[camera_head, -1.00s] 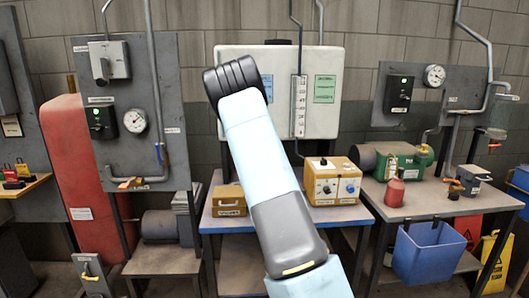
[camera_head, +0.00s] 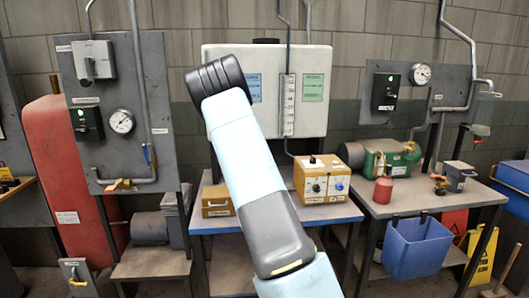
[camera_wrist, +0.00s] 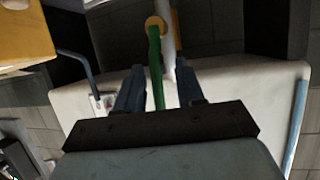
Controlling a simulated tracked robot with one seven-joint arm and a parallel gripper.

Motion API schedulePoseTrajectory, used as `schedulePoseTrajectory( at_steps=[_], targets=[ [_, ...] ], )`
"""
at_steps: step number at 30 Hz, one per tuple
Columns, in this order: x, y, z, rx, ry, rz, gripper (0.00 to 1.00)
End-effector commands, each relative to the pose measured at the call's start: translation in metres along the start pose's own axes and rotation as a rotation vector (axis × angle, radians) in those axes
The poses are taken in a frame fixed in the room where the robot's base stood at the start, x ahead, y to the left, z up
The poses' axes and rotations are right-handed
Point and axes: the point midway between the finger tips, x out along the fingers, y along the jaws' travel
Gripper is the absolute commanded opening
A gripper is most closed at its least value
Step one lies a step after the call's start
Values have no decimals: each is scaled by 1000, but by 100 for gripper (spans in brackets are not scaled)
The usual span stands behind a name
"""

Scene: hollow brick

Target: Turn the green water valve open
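In the wrist view a long green lever (camera_wrist: 155,66) hangs from a round orange-yellow hub (camera_wrist: 155,24), next to a pale pipe. I take this lever for the water valve. My gripper (camera_wrist: 159,72) has its two dark fingers spread on either side of the lever, with the lever's lower part showing between them. Gaps show on both sides, so the fingers do not look closed on it; contact is unclear. In the head view my raised arm blocks the middle, and neither the gripper nor the green lever can be made out.
A white tank (camera_head: 222,62) stands behind my arm. An orange control box (camera_head: 321,180) and a small wooden-coloured box (camera_head: 217,200) sit on the blue table. A green pump (camera_head: 390,160) and red bottle (camera_head: 383,190) are on the right bench, above a blue bin (camera_head: 418,248). A red cylinder (camera_head: 70,170) stands left.

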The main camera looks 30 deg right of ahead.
Motion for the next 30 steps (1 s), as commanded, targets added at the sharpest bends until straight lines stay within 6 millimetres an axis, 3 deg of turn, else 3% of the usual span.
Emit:
schedulePoseTrajectory(
  at_steps=[5,21,30],
  targets=[
    [-13,0,-1,0,1,-1,38],
    [-112,0,2,0,-2,-2,38],
    [-137,1,3,-1,-2,0,38]
  ],
)
